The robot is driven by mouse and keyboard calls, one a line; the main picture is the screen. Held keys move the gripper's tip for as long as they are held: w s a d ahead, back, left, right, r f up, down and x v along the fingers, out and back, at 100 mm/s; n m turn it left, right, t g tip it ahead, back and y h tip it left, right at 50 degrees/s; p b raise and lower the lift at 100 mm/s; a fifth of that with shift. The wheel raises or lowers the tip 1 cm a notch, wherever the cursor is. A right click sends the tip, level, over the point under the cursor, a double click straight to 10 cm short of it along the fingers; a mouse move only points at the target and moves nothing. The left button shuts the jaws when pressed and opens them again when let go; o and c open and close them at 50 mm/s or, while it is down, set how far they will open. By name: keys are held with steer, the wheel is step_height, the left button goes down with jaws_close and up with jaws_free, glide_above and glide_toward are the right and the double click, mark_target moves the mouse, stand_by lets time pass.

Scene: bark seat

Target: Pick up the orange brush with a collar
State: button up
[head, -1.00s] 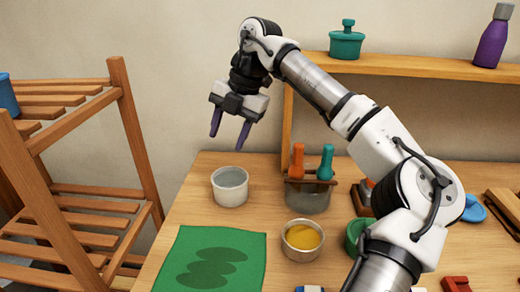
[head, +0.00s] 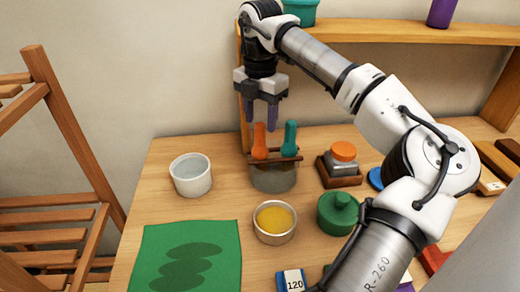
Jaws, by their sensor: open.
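The orange brush (head: 259,139) stands upright in a grey pot (head: 274,178), handle up, at the back of the table. A teal brush (head: 290,138) stands beside it on the right in the same pot. A brown bar or collar piece (head: 275,158) lies across the pot's top around the lower handles; I cannot tell which brush it belongs to. The bristles are hidden in the pot. My gripper (head: 262,117) is open and points down, with its purple fingers just above the orange handle's top in the picture. It holds nothing.
A white cup (head: 191,175) stands left of the pot, and a bowl of yellow stuff (head: 274,221) in front. A green lidded jar (head: 338,213) and an orange-topped item on a wooden base (head: 341,165) stand right. A shelf (head: 400,34) runs behind.

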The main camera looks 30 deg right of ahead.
mark_target(260, 135)
steer(key=shift+f+p, duration=0.45)
steer(key=shift+f, duration=2.35)
steer(key=c, duration=1.1)
jaws_close()
steer(key=shift+r, duration=0.15)
